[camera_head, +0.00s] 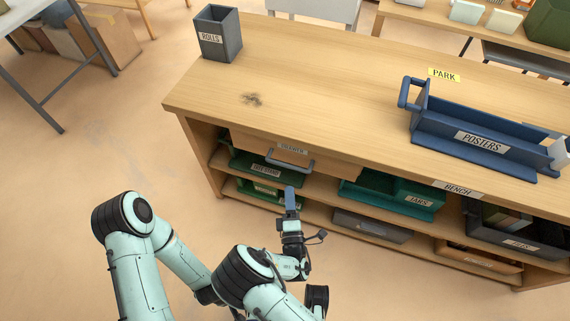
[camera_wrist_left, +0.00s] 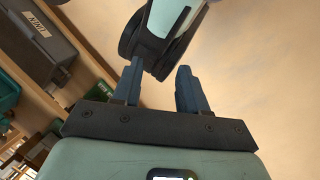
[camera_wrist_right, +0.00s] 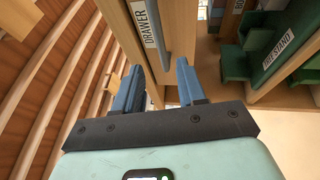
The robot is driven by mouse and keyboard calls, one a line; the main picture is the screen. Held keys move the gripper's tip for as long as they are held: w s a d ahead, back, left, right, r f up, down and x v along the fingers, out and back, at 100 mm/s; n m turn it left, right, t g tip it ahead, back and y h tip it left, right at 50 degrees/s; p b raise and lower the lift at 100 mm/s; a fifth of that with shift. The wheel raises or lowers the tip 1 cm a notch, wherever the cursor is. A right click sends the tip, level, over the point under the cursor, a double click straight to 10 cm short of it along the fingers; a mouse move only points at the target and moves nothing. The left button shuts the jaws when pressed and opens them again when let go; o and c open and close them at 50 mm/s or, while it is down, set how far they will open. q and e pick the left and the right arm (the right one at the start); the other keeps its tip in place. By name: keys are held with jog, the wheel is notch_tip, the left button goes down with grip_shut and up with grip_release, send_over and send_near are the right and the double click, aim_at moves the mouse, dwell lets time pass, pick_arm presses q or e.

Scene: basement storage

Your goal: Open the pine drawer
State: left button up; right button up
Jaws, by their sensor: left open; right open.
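The pine drawer (camera_head: 335,167) sits under the left part of the bench top, with a "DRAWER" label and a grey bar handle (camera_head: 290,163). I see no open drawer box above its front. My right gripper (camera_head: 291,200) is just below and in front of the handle. In the right wrist view, its blue fingers (camera_wrist_right: 161,84) are apart and empty, with the handle (camera_wrist_right: 180,35) just beyond the tips, not visibly between them. My left gripper (camera_wrist_left: 160,87) is open and empty in its wrist view; one of my arm links is beyond it. I cannot make it out in the head view.
On the bench top (camera_head: 310,80) stand a grey "RULES" bin (camera_head: 218,35) and a blue "POSTERS" tray (camera_head: 470,136). Green bins (camera_head: 400,190) and a grey bin (camera_head: 372,226) fill the shelves below the drawer. Open floor lies left of the bench.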

aim_at(288, 166)
jog(key=b+x, duration=0.1)
jog(key=x, duration=0.9)
jog(key=shift+w+f, duration=0.1)
jog(key=shift+w, duration=0.15)
pick_arm(q)
jog(key=shift+w+a+f+t, duration=0.15)
jog(key=shift+w+a+f, duration=0.1)
jog(key=shift+w+f, duration=0.2)
jog(key=shift+w+a+f+t, duration=0.2)
jog(key=shift+w+f, duration=0.1)
jog(key=shift+w, duration=0.2)
pick_arm(e)
grip_shut()
